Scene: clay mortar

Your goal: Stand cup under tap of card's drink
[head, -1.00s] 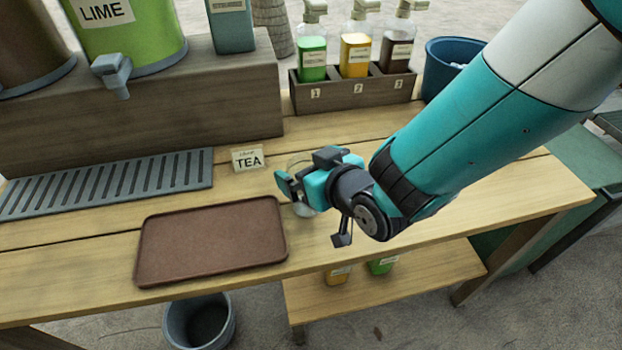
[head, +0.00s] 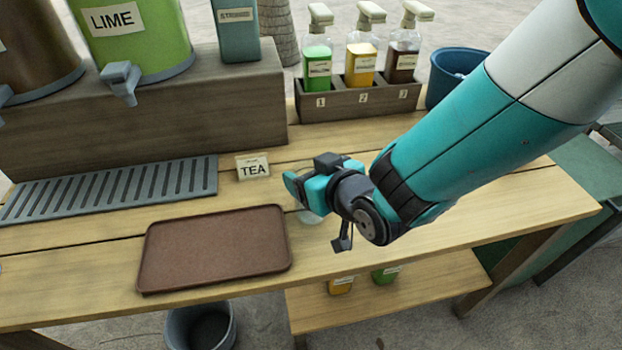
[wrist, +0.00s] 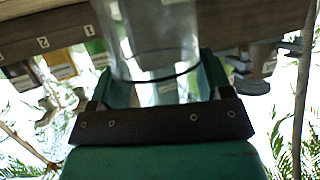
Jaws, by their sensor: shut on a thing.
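My gripper (head: 306,190) is shut on a clear cup (head: 310,217), right of the brown tray and over the wooden counter. In the head view the fingers hide most of the cup. The wrist view shows the clear cup (wrist: 160,40) between both fingers. I cannot tell whether its base touches the counter. The card (head: 253,167) reads TEA in large letters; smaller print above is unreadable. A green dispenser (head: 140,45) labelled LIME has a grey tap (head: 121,82).
A slotted grey drip grate (head: 110,190) lies below the dispensers' raised shelf (head: 150,125). The brown tray (head: 213,247) is empty. A rack (head: 360,101) of numbered pump bottles and a blue bucket (head: 452,75) stand behind my arm. A grey-blue canister (head: 237,32) is on the shelf.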

